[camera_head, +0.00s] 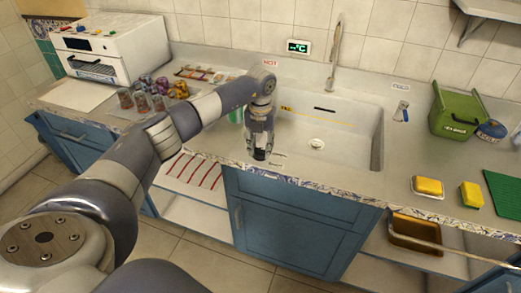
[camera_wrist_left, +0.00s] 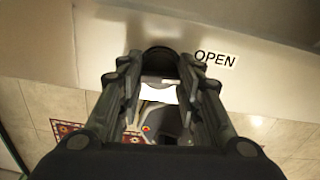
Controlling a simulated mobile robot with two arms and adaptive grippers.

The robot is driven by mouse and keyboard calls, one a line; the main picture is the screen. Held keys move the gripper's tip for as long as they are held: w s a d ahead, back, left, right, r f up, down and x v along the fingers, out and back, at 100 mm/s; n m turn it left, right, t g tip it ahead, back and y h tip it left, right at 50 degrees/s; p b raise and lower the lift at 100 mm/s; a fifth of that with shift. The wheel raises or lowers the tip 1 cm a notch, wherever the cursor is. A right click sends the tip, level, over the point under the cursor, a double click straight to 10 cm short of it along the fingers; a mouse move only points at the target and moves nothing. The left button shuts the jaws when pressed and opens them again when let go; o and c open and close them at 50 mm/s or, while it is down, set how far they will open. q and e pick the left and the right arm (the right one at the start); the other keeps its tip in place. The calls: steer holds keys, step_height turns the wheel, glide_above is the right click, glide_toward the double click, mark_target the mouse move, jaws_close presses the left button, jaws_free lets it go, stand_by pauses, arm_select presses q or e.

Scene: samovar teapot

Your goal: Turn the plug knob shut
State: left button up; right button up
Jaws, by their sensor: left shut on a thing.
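My left gripper (camera_head: 259,153) is at the front rim of the sink (camera_head: 350,135), pointing down. In the left wrist view, its two fingers (camera_wrist_left: 160,75) are closed in on a dark round piece (camera_wrist_left: 160,55), which looks like the plug knob. The fingers hide most of it, so I cannot tell which way it is turned. A label reading OPEN (camera_wrist_left: 215,58) is on the pale surface just right of the fingers. The knob is hidden behind the gripper in the head view. The drain (camera_head: 317,143) shows in the basin floor. My right gripper is out of view.
A tap (camera_head: 335,52) stands behind the sink, with a temperature display (camera_head: 298,46) on the wall. Spice jars (camera_head: 141,102) are on the left counter. A green bin (camera_head: 458,112) and yellow sponges (camera_head: 428,186) are on the right. Blue cabinets (camera_head: 290,225) are below.

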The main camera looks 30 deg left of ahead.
mark_target(260, 149)
arm_select(q)
steer(key=m+b, duration=0.2)
steer(key=m, duration=0.3)
steer(key=shift+f+m, duration=0.1)
steer(key=shift+m, duration=0.2)
steer(key=shift+m+b, duration=0.6)
steer(key=shift+m, duration=1.7)
steer(key=o, duration=1.1)
steer(key=shift+c, duration=0.2)
step_height(260, 149, up, 12)
steer(key=shift+r, duration=0.1)
